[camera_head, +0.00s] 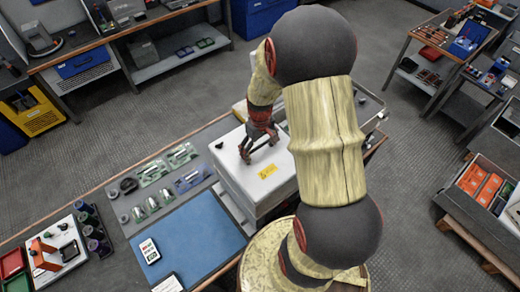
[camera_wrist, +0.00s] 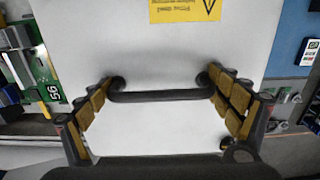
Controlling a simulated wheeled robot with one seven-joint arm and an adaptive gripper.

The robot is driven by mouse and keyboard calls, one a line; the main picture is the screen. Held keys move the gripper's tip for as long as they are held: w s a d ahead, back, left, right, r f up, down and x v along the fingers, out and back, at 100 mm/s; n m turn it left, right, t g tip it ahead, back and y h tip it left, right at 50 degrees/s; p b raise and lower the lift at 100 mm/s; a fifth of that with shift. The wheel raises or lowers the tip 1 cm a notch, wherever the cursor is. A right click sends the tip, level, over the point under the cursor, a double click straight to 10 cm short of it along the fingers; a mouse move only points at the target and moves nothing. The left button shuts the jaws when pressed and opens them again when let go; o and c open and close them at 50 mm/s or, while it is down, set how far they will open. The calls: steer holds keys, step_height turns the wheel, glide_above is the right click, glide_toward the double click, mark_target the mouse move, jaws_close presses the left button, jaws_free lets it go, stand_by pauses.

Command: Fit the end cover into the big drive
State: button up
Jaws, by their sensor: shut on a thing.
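A large white box (camera_head: 237,178) stands on the bench; its flat top carries a yellow label (camera_head: 268,171). I take it for the big drive, but no name on it is readable. My gripper (camera_head: 259,150) is over this top, pointing down. In the wrist view the gripper (camera_wrist: 162,100) is shut on a black bar handle (camera_wrist: 160,96), with the finger pads at its two ends. The handle sits against a white panel (camera_wrist: 150,130). I cannot tell whether this panel is a separate end cover or where its seam lies. A small black knob shows near a top corner (camera_head: 219,145).
A blue mat (camera_head: 195,240) lies left of the box, with a meter (camera_head: 149,251) on it. Several small parts in clear packs (camera_head: 155,172) lie behind the mat. Open floor surrounds the bench.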

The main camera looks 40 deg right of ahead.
mark_target(260, 146)
steer(key=shift+f+b, duration=0.5)
steer(key=shift+f, duration=0.2)
stand_by(0.5)
steer(key=o, duration=1.3)
steer(key=shift+o, duration=0.2)
step_height(260, 146, up, 12)
